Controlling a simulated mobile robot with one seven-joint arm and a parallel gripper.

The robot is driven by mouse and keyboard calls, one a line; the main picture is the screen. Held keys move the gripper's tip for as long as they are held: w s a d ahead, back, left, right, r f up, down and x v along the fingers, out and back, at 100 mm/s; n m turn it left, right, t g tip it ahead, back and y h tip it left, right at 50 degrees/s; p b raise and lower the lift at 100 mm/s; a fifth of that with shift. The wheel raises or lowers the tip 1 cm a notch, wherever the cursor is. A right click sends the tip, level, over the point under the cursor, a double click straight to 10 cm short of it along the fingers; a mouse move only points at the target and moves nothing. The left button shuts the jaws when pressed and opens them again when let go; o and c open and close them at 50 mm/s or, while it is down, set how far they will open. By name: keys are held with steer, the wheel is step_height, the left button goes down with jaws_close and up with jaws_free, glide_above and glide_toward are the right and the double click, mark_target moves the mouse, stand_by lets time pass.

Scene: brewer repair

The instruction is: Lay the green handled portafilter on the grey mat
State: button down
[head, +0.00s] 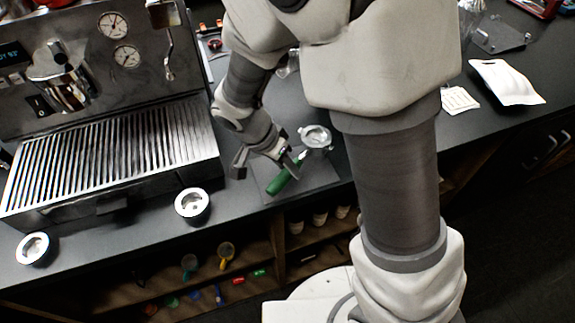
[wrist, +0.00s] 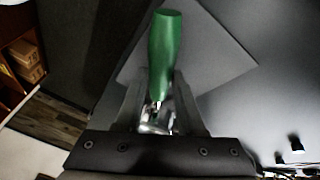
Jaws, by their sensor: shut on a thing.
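The portafilter has a green handle (head: 281,183) and a round metal head (head: 316,137). My gripper (head: 287,161) is shut on it near the joint of handle and metal neck. In the wrist view the green handle (wrist: 165,48) sticks out beyond my fingers (wrist: 160,100), and part of the shiny metal neck shows between them. The grey mat (head: 322,180) lies on the counter under the portafilter; it also shows behind the handle in the wrist view (wrist: 218,50). I cannot tell whether the portafilter touches the mat or hangs just above it.
An espresso machine (head: 110,150) with a slatted drip tray stands at the left. Two round metal pieces (head: 192,205) (head: 35,248) sit along the counter's front edge. A white pouch (head: 505,82) and a paper card (head: 458,100) lie at the right. Open shelves are below the counter.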

steer(key=shift+f+b, duration=0.45)
stand_by(0.4)
steer(key=shift+c, duration=2.2)
jaws_free()
steer(key=p+v, duration=0.1)
steer(key=v, duration=1.6)
steer(key=s+d+r+n+t+y, duration=0.2)
steer(key=s+d+r+n, duration=0.1)
steer(key=d, duration=0.5)
steer(key=s+d+r+n+t+y, duration=0.2)
steer(key=s+d+r+n, duration=0.2)
steer(key=s+d, duration=0.3)
steer(key=shift+d+n, duration=0.8)
steer(key=shift+d, duration=0.3)
